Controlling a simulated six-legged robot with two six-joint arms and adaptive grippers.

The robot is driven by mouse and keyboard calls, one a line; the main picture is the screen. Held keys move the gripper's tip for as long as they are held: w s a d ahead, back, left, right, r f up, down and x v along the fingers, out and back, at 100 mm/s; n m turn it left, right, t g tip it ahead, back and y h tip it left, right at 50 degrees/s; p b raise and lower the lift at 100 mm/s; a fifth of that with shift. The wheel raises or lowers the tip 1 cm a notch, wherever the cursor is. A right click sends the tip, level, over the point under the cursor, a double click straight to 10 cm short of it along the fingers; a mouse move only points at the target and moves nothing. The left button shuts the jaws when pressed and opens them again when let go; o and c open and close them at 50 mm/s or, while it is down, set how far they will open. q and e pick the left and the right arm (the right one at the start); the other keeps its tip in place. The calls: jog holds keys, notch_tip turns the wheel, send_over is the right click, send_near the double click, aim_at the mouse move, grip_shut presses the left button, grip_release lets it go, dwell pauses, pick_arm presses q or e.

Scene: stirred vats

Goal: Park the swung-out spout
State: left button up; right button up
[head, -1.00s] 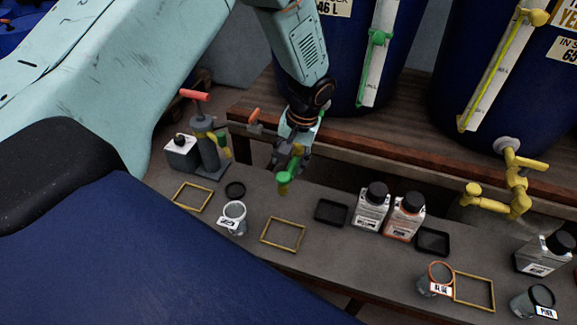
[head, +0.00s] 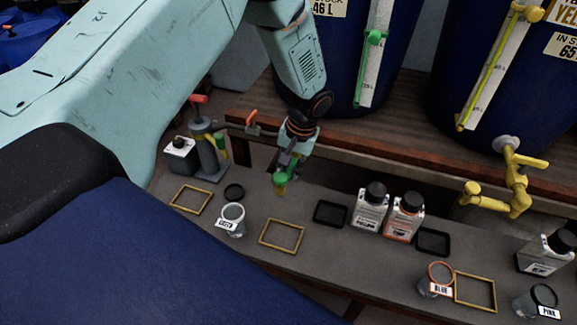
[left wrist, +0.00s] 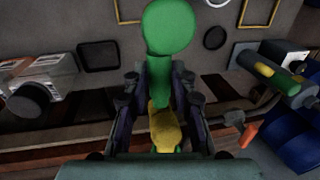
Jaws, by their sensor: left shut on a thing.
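The green spout (head: 281,181) has a rounded green end and a yellow part, and hangs over the bench in front of the left vat (head: 340,60). My left gripper (head: 286,165) is shut on it. In the left wrist view the spout (left wrist: 170,35) runs up between the fingers of the left gripper (left wrist: 163,105), with its yellow part between them. Its joint to the vat is hidden behind my arm and gripper. A second, yellow spout (head: 517,185) hangs from the right vat (head: 500,100). My right gripper is not in view.
A clear cup (head: 232,220), a yellow frame (head: 263,233) and a black tray (head: 331,213) lie near the spout. White bottles (head: 369,208) stand to the right. A grey pump-like device with a red handle (head: 198,99) stands left. Bare bench lies below the spout.

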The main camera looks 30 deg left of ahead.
pick_arm(q)
jog(key=shift+s, duration=0.1)
jog(key=shift+c, duration=0.8)
jog(key=shift+d, duration=0.1)
grip_shut()
